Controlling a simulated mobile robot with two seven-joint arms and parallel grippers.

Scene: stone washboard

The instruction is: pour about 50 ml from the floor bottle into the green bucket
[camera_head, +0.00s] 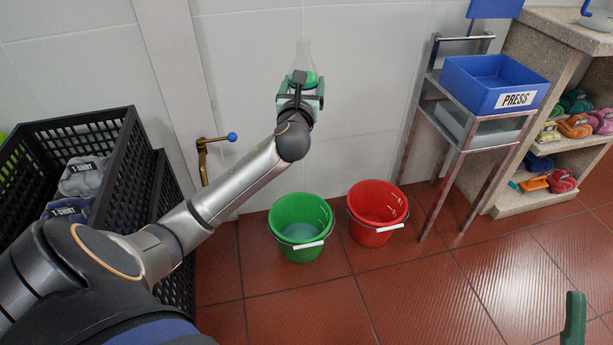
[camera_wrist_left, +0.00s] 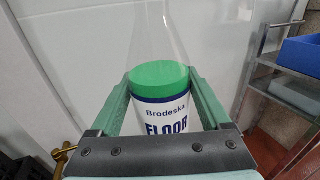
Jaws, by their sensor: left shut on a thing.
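The floor bottle (camera_head: 304,58) is clear at the top with a green zone below, which may be liquid. Its white label reads "Brodeska FLOOR" in the left wrist view (camera_wrist_left: 165,112). My left gripper (camera_head: 302,88) is shut around the bottle, one finger on each side, and holds it roughly upright, high in front of the wall. The green bucket (camera_head: 276,217) stands on the floor, lower in the picture than the bottle, with pale bluish liquid inside. A green finger of my right gripper (camera_head: 574,320) shows at the bottom right; its jaws are cut off.
A red bucket (camera_head: 367,227) stands just right of the green one. A metal stand with a blue "PRESS" tray (camera_head: 460,85) is further right, beside stone shelves (camera_head: 520,60). Black crates (camera_head: 125,150) are at left. A brass tap (camera_head: 205,150) is on the wall.

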